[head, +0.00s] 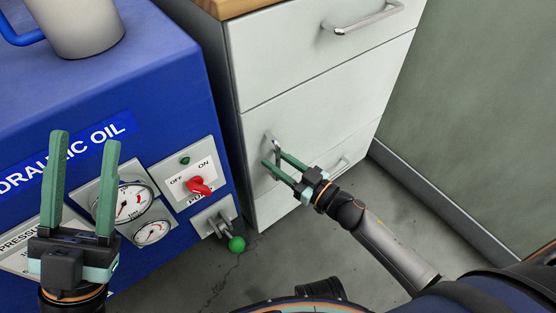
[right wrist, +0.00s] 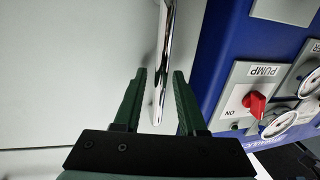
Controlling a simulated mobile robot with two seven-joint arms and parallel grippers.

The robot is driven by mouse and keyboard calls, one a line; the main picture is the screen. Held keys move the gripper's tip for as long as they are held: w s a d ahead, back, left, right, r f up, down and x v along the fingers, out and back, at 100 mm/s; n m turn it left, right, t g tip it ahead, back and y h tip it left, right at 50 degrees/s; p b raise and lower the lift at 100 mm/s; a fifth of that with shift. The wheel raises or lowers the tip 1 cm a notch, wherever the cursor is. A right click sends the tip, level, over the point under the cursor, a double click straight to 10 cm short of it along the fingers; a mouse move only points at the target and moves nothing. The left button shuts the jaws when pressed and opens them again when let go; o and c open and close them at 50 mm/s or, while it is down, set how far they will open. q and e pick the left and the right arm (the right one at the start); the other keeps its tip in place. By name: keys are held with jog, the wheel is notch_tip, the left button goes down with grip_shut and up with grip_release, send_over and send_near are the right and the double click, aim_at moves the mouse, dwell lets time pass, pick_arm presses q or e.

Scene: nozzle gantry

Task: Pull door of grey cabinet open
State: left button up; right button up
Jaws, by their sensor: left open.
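The light grey cabinet (head: 330,100) stands right of the blue hydraulic unit, and its front panels look closed. An upright chrome handle (head: 269,140) is on the left part of the front, below the top drawer. My right gripper (head: 274,158) is at this handle. In the right wrist view the chrome handle (right wrist: 163,70) runs between the two green fingers (right wrist: 157,78), with a gap visible beside it, so the jaws look open. My left gripper (head: 85,138) is open and empty in front of the blue unit, away from the cabinet.
The blue hydraulic unit (head: 160,70) stands close to the cabinet's left side, with gauges, a red pump switch (head: 199,186) and a green-knobbed lever (head: 236,243). A top drawer handle (head: 362,20) and a lower handle (head: 330,175) stick out. Grey floor lies in front; a wall is at right.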

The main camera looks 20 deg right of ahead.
grip_shut()
dwell(1.2)
